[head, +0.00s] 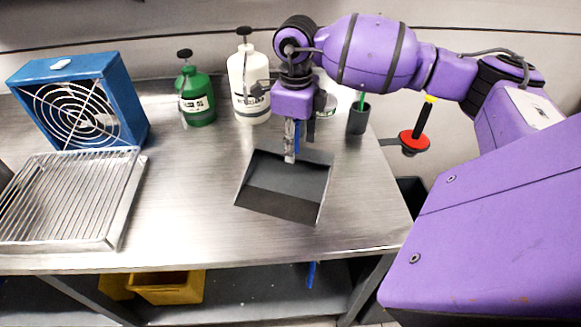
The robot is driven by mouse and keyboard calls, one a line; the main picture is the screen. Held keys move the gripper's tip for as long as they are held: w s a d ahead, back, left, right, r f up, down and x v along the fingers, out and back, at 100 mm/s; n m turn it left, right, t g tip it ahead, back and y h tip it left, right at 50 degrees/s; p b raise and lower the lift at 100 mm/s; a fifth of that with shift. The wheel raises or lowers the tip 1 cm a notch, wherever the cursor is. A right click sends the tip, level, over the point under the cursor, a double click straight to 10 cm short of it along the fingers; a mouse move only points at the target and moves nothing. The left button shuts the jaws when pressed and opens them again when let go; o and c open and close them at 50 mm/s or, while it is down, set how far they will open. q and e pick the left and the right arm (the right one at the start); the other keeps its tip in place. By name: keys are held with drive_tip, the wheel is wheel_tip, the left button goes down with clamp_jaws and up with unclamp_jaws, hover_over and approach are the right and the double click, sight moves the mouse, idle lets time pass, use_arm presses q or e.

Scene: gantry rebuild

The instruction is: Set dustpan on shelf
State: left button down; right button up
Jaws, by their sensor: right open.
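A dark grey dustpan (284,184) lies on the steel table top, near the middle of the head view. My purple right arm reaches in from the right. My right gripper (291,150) points down at the dustpan's back edge and is open; I cannot tell whether it touches the pan. The handle is not clearly visible; something blue shows just behind the gripper. The lower shelf (240,300) under the table is partly in view at the bottom. My left gripper is not in view.
A blue fan (85,100) and a wire rack tray (70,200) stand at the left. A green bottle (196,97), a white bottle (247,90) and a dark cup (358,118) line the back. A yellow bin (168,287) sits below. The table's front right is clear.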

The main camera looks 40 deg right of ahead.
drive_tip(key=shift+f, duration=0.75)
clamp_jaws()
drive_tip(key=shift+w+r, duration=0.1)
